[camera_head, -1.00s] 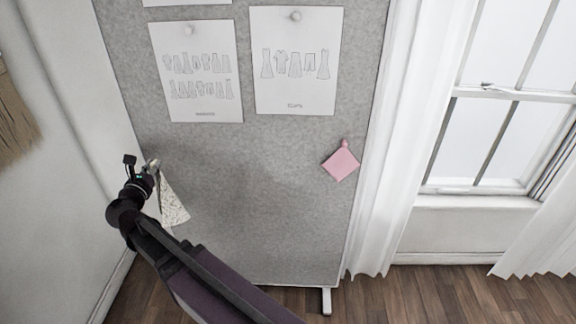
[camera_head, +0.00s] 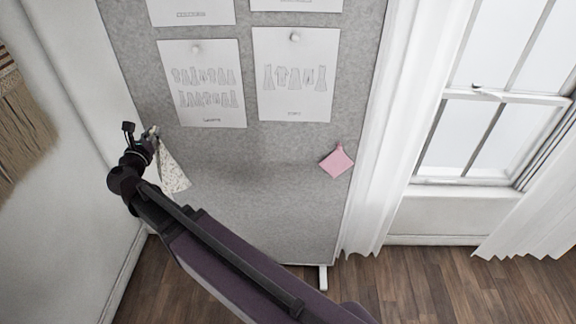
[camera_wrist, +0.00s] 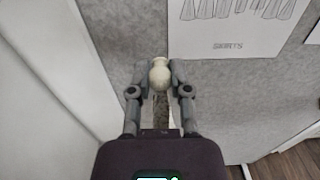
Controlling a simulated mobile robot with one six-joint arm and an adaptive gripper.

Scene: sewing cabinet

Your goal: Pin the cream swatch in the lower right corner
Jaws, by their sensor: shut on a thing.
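My gripper (camera_head: 152,134) is at the left side of the grey pinboard (camera_head: 245,200). In the wrist view my gripper (camera_wrist: 160,72) is shut on a cream push pin (camera_wrist: 159,75), held between the fingertips. The cream swatch (camera_head: 173,170), with a fine dark pattern, hangs below the fingers in the head view. In the wrist view a strip of the swatch (camera_wrist: 161,110) shows under the pin, between the fingers. I cannot tell whether the pin touches the board. A pink swatch (camera_head: 337,162) is fixed at the board's right edge.
Paper sheets with garment drawings (camera_head: 201,85) (camera_head: 293,75) are pinned on the upper board. The lower middle and lower right of the board are bare. A white curtain (camera_head: 385,130) hangs right of the board. A wall (camera_head: 60,190) stands close on the left.

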